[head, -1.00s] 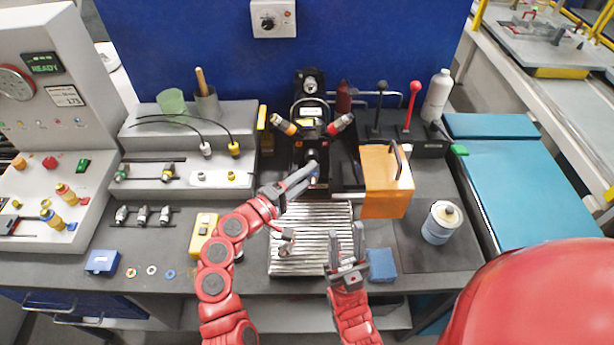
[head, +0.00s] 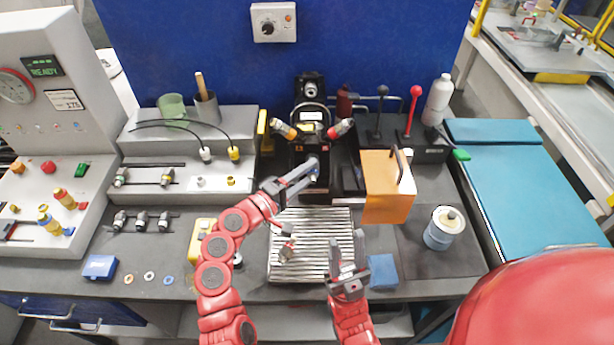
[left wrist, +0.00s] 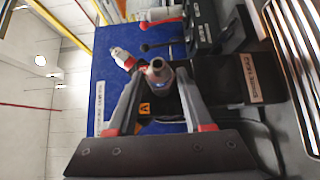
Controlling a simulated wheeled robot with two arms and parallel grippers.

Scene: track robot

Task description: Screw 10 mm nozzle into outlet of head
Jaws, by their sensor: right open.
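The black machine with the head (head: 311,130) stands at the back middle, with a yellow-tipped and a red-tipped side arm. My left gripper (head: 314,168) reaches to the front of the machine, just below its head. In the left wrist view, a small grey metal cylinder with an open end, apparently the nozzle (left wrist: 158,69), sits between the fingertips of the left gripper (left wrist: 160,78). The outlet is hidden, so I cannot tell whether the nozzle touches it. My right gripper (head: 347,250) is open and empty above the front edge of the ribbed tray.
The ribbed metal tray (head: 325,268) lies below the machine. An orange block with a handle (head: 385,190) stands right of it, with a tin (head: 444,228) beyond. Fittings (head: 142,221) line the left rack. A blue block (head: 382,270) lies near the front edge.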

